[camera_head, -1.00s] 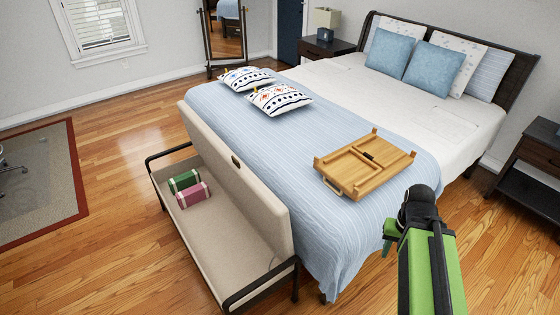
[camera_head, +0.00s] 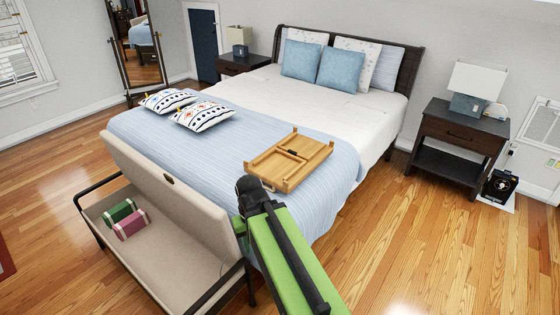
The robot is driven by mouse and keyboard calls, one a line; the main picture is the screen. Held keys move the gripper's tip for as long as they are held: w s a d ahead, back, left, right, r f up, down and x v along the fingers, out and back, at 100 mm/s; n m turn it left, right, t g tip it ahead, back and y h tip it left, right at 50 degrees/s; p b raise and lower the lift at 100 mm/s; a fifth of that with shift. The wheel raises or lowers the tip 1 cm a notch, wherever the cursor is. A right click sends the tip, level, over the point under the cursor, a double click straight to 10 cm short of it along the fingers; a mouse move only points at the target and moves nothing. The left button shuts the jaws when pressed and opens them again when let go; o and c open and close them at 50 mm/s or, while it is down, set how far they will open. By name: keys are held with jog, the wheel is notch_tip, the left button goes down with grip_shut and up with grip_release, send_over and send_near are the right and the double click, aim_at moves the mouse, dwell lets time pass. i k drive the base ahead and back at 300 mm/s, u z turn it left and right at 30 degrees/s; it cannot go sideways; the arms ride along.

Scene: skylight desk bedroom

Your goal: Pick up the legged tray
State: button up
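The legged tray (camera_head: 272,172) is light wood and lies on the blue striped blanket near the foot corner of the bed. Its short legs seem to point up, with a dark piece at its middle. My green and black arm reaches up from the bottom of the picture, ending just in front of the tray and lower in the picture. My gripper (camera_head: 240,226) shows only as a small green part at the arm's far end, mostly hidden behind the arm. I cannot tell whether it is open or shut. The tray appears untouched.
The bed (camera_head: 210,147) fills the middle. An open storage bench (camera_head: 175,255) stands at its foot, holding a green roll (camera_head: 119,211) and a pink roll (camera_head: 131,224). A nightstand (camera_head: 458,140) stands at the right. The wooden floor between is free.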

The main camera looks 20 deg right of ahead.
aim_at(272, 170)
jog(key=z, duration=0.3)
jog(key=i, duration=1)
jog(key=u, duration=0.25)
